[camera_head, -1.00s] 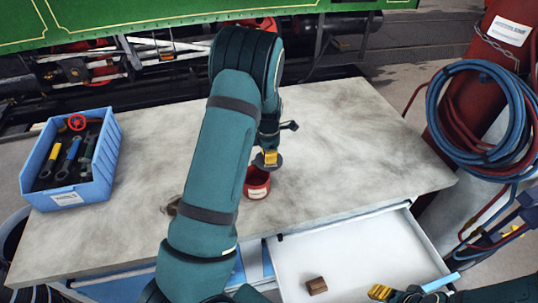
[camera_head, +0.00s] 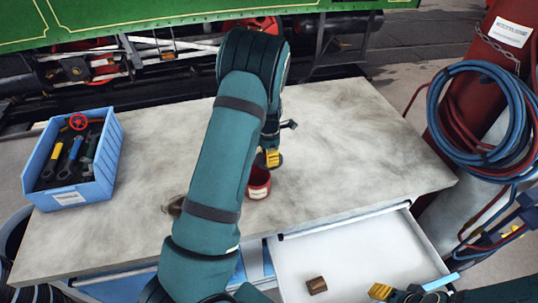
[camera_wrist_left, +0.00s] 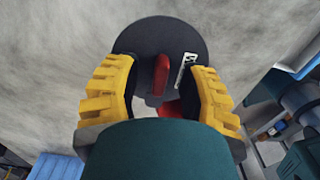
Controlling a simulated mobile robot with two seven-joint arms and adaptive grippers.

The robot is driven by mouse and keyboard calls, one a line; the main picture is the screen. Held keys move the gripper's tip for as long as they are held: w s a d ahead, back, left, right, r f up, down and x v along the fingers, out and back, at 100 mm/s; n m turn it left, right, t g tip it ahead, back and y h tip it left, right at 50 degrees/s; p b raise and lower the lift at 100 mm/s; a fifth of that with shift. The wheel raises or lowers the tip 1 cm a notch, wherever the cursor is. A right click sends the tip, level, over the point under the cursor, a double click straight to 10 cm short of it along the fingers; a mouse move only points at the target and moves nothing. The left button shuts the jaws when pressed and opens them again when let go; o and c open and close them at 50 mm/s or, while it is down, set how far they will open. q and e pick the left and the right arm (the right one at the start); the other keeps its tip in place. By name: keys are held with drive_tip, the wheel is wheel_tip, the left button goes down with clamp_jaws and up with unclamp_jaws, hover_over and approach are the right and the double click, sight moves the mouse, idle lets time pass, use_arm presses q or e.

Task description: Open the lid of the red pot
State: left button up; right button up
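The small red pot (camera_head: 258,184) with a white label stands on the grey worktop, partly hidden by my left arm. Its dark round lid (camera_head: 277,163) shows above and behind the pot's rim, off to the right. In the left wrist view the lid (camera_wrist_left: 140,45) has a red handle (camera_wrist_left: 161,76) and a white label. My left gripper (camera_head: 272,158) is at the lid; its yellow fingers (camera_wrist_left: 160,92) stand apart on both sides of the handle, with gaps visible. A bit of red shows below the lid. My right gripper (camera_head: 385,292) is low over the drawer, partly cut off.
A blue bin (camera_head: 97,185) of tools stands at the worktop's left. An open white drawer (camera_head: 355,250) holds a brown block (camera_head: 316,285). Blue and red hoses (camera_head: 515,130) hang at the right. The worktop's right half (camera_head: 370,140) is clear.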

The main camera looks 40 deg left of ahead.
use_arm(q)
drive_tip(key=shift+r, duration=0.1)
wheel_tip(320, 180, up, 12)
idle(0.5)
idle(0.5)
